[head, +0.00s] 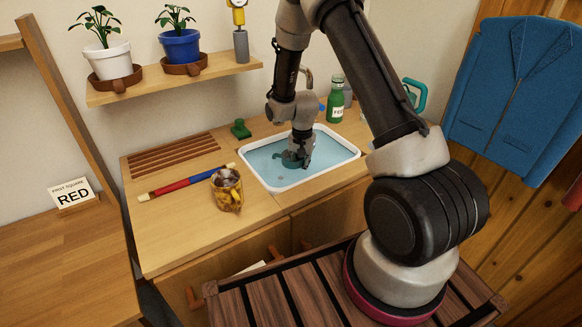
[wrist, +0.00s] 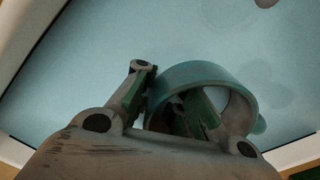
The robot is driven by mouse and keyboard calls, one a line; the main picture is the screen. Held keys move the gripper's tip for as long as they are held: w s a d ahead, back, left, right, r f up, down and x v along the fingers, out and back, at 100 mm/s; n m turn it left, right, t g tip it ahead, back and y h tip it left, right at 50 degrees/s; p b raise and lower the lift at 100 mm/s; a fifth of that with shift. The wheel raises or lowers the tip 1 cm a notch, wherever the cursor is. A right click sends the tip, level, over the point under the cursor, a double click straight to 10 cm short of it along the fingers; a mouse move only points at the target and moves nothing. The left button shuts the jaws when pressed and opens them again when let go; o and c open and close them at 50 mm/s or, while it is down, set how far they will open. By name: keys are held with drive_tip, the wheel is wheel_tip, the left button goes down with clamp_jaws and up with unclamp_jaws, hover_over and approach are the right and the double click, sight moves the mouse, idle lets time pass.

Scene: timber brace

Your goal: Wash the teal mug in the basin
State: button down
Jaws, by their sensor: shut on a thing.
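The teal mug (head: 293,160) is in the white-rimmed basin (head: 272,186) of pale blue water. In the wrist view the mug (wrist: 190,72) shows its round rim. My gripper (head: 303,152) reaches down into the basin from above. In the wrist view my gripper (wrist: 165,105) is shut on the mug's wall, with one finger outside the rim and one inside. The arm and gripper hide part of the mug in the head view. I cannot tell whether the mug touches the basin floor.
A shelf (head: 220,69) with potted plants is above. The counter's front left is clear.

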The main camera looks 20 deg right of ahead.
drive_tip(key=shift+r, duration=0.2)
wheel_tip(320, 180, up, 11)
drive_tip(key=shift+r, duration=0.2)
idle(0.9)
idle(1.0)
